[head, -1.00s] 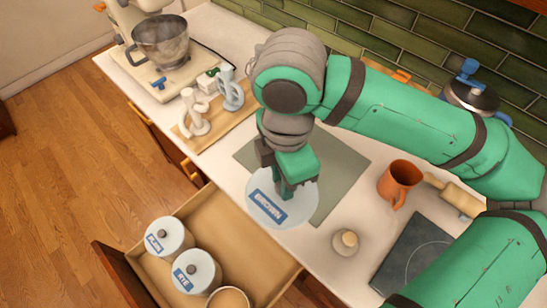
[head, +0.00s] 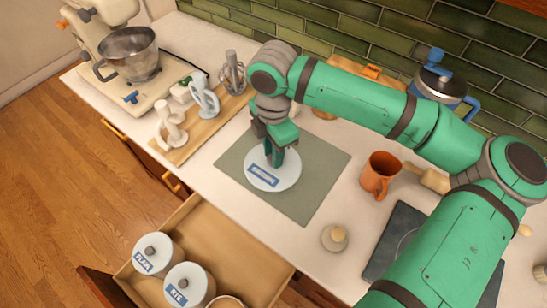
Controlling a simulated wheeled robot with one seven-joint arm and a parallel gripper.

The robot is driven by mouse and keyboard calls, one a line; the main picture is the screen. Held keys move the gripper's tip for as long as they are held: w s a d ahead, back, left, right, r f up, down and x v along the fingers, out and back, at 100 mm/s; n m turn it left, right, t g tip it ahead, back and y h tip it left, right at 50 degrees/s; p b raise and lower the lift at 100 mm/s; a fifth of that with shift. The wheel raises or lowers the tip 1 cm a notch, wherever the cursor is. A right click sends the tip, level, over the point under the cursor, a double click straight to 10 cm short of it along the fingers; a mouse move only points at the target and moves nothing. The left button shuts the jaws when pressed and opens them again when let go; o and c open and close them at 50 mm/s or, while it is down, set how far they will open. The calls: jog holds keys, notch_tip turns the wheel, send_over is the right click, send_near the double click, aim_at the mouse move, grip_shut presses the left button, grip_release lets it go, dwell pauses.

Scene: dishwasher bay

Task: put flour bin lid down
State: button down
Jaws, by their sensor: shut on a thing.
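The flour bin lid (head: 287,180) is a white disc with a blue label. It is over the grey-green mat (head: 318,172) on the counter, on or just above it; I cannot tell which. My gripper (head: 275,160) is shut on the lid from above, at its middle, and hides its knob. A bin without a lid (head: 226,302) shows at the bottom edge, in the open drawer (head: 215,240).
Two lidded bins, plain (head: 158,255) and rye (head: 189,285), stand in the drawer. An orange mug (head: 380,175) and a small round item (head: 335,237) are right of the mat. Whisks (head: 233,72) and a mixer (head: 128,55) stand left.

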jog(key=shift+w+d+f, duration=0.1)
jog(key=shift+w+f, duration=0.2)
jog(key=shift+f, duration=0.05)
jog(key=shift+w+f, duration=0.15)
jog(key=shift+f, duration=0.7)
jog(key=shift+w+f, duration=0.1)
jog(key=shift+f, duration=0.7)
jog(key=shift+d, duration=0.15)
jog(key=shift+f, duration=0.15)
jog(key=c, duration=1.5)
grip_release()
jog(key=shift+s+a, duration=0.1)
jog(key=shift+a, duration=0.15)
jog(key=shift+d+r, duration=0.1)
jog(key=shift+r, duration=0.1)
notch_tip(320, 180, up, 12)
